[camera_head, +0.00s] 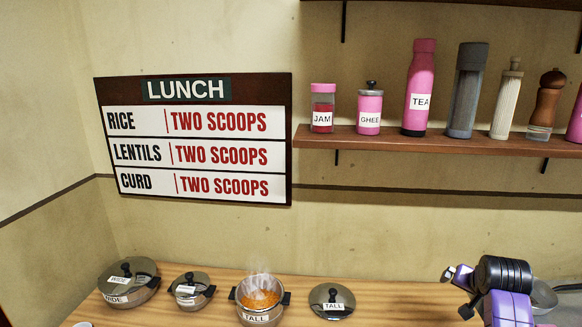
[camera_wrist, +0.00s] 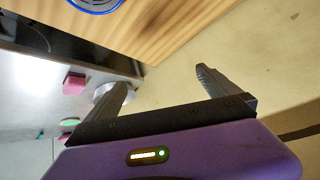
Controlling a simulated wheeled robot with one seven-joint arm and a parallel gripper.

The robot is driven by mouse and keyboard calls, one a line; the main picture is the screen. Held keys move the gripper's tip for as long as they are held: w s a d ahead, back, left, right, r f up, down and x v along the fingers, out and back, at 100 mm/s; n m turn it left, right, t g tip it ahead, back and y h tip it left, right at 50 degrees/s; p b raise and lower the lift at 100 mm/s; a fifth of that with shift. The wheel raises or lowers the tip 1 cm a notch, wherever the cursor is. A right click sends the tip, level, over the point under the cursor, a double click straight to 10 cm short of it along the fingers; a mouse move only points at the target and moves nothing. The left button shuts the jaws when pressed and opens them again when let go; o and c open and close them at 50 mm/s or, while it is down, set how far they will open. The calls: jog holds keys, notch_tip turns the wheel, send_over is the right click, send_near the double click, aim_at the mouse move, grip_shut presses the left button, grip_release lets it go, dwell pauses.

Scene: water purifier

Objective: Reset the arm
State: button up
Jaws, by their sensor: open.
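My gripper (camera_head: 457,291) is at the lower right of the head view, at the end of my purple and black arm, to the right of the counter's pots and lid. In the wrist view my gripper (camera_wrist: 162,80) has its two dark fingers spread wide apart. Nothing is between them. The fingers are over bare wall and the edge of the wooden counter in that view. My gripper touches no object that I can see.
On the wooden counter (camera_head: 385,297) stand a lidded pot marked WIDE (camera_head: 128,281), a smaller lidded pot (camera_head: 191,290) and an open steaming pot marked TALL (camera_head: 259,297). A lid marked TALL (camera_head: 331,300) lies beside it. A shelf (camera_head: 400,141) holds jars and bottles above.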

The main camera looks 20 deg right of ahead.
jog(key=s+a+n+t+b, duration=0.1)
jog(key=s+a+n+t, duration=0.3)
jog(key=a, duration=1)
jog(key=s+a+n+t, duration=0.2)
jog(key=a+n+t, duration=0.3)
jog(key=a, duration=0.9)
jog(key=s+a+n+y, duration=0.2)
jog(key=s+a+y, duration=0.1)
jog(key=s+a, duration=0.6)
jog(key=s+a+n+y+b, duration=0.1)
jog(key=s+a+n+y, duration=0.1)
jog(key=s+a, duration=0.7)
jog(key=s+y, duration=0.1)
jog(key=s, duration=0.4)
jog(key=shift+s+a+r+t+y, duration=0.2)
jog(key=shift+a+r+t+y, duration=0.1)
jog(key=shift+a, duration=0.1)
